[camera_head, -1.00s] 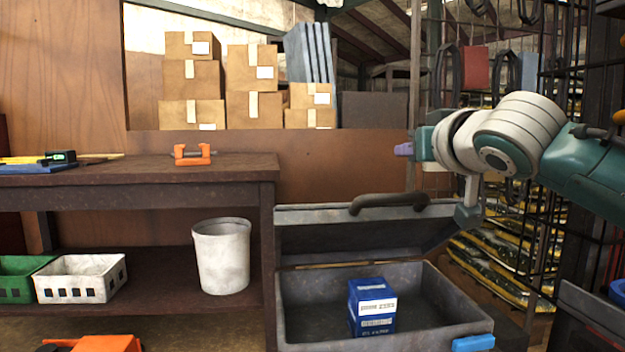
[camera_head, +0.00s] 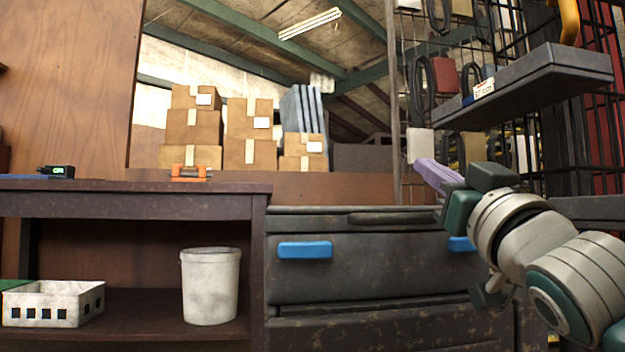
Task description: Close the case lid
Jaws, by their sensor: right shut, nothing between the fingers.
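The dark grey case (camera_head: 375,270) stands at the lower middle, its front facing me. Its lid (camera_head: 310,222) lies low and flat along the top of the body, with the dark handle (camera_head: 395,218) at its front edge. From this low view I cannot tell whether a thin gap is left under the lid. One blue latch (camera_head: 305,250) is on the front left, and another (camera_head: 462,244) is partly hidden behind my right arm. My right gripper (camera_head: 432,172) is shut and empty, with purple fingers pointing up and left above the case's right end. My left gripper is not in view.
A wooden workbench (camera_head: 130,203) is left of the case, with an orange clamp (camera_head: 190,172) on top. A white bucket (camera_head: 210,286) and white basket (camera_head: 55,303) stand on its lower shelf. A grey shelf (camera_head: 530,84) on the wire rack juts out above my right arm.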

